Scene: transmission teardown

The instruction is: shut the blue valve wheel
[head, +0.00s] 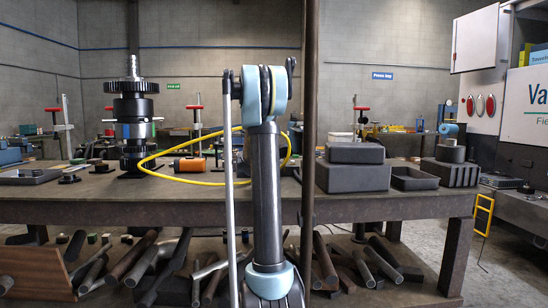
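I cannot make out a blue valve wheel for certain. A small blue round piece (448,129) sits on top of a dark grey cylinder at the right end of the bench; it is too small to tell whether it is a wheel. My arm, dark with pale blue joints, stands upright in the middle of the head view and hides part of the bench behind it. My gripper is not in view.
The long bench (110,208) crosses the view. On it stand a tall geared shaft (133,105), an orange cylinder (190,164), dark blocks (352,177) and an open tray (412,180). A yellow hose (165,177) loops near my arm. Loose bars lie beneath the bench.

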